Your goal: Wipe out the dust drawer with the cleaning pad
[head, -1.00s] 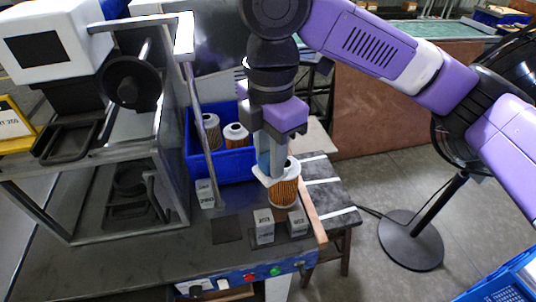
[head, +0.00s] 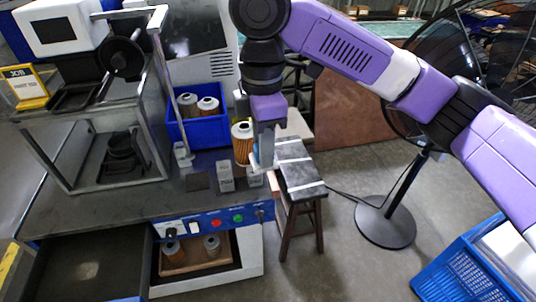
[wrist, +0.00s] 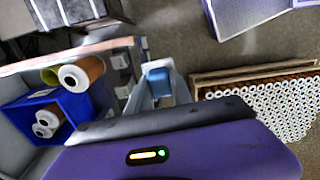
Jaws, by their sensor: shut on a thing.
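My gripper (head: 263,158) is above the right end of the bench in the head view, fingers pointing down. It is shut on a small blue pad, which shows between the fingers in the wrist view (wrist: 158,82) and only as a sliver in the head view. The dust drawer (head: 45,275) is pulled out at the lower left of the head view, with a pale dusty patch (head: 88,270) on its dark floor. The gripper is far to the right of the drawer and higher.
An orange filter (head: 242,140) stands just left of my gripper. A blue bin (head: 205,132) with filters is at the back of the bench. A second compartment (head: 250,270) under the control panel holds filters. A stool (head: 300,180) and a fan stand at right.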

